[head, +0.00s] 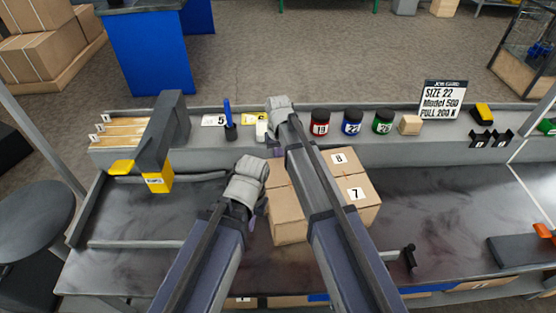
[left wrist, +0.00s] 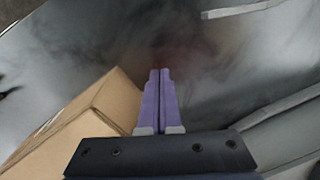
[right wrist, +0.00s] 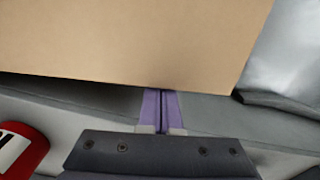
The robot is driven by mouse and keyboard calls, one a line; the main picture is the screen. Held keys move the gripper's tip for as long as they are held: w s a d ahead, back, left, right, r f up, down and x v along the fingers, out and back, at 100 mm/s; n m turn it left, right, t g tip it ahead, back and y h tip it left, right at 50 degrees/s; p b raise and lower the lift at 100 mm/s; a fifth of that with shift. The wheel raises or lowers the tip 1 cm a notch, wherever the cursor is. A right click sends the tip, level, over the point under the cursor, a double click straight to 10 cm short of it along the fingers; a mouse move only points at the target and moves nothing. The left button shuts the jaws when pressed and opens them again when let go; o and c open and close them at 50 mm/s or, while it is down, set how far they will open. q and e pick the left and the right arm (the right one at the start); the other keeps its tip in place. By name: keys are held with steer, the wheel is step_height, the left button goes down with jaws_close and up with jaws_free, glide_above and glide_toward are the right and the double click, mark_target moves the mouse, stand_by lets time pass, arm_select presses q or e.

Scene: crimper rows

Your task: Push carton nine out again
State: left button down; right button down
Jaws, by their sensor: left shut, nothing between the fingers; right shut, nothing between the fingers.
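A block of brown cartons stands on the dark bench in the head view. One carton (head: 317,163) is labelled 8 and one (head: 368,186) is labelled 7. Another carton (head: 288,218) sits at the near left, its label not showing. I see no 9; my right arm covers part of the block. My left gripper (head: 262,206) is shut and empty just left of the cartons; a carton (left wrist: 85,125) lies left of its fingers in the left wrist view. My right gripper (head: 277,153) is shut and empty at the far side, its fingertips close to a carton face (right wrist: 140,45); contact is unclear.
A grey crimper with a yellow part (head: 158,181) stands left. Bare bench (head: 440,205) lies right of the cartons.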

step_height(320, 180, up, 10)
steer(key=p, duration=1)
steer(key=s+d+r+p, duration=0.1)
steer(key=s+r+p, duration=0.1)
steer(key=s, duration=1)
steer(key=s+d+r+n+h+p, duration=0.1)
steer(key=s+r+p, duration=0.1)
steer(key=s, duration=0.9)
steer(key=shift+s+d+r+p, duration=0.2)
steer(key=shift+s+r+p, duration=0.1)
steer(key=shift+s+r, duration=0.15)
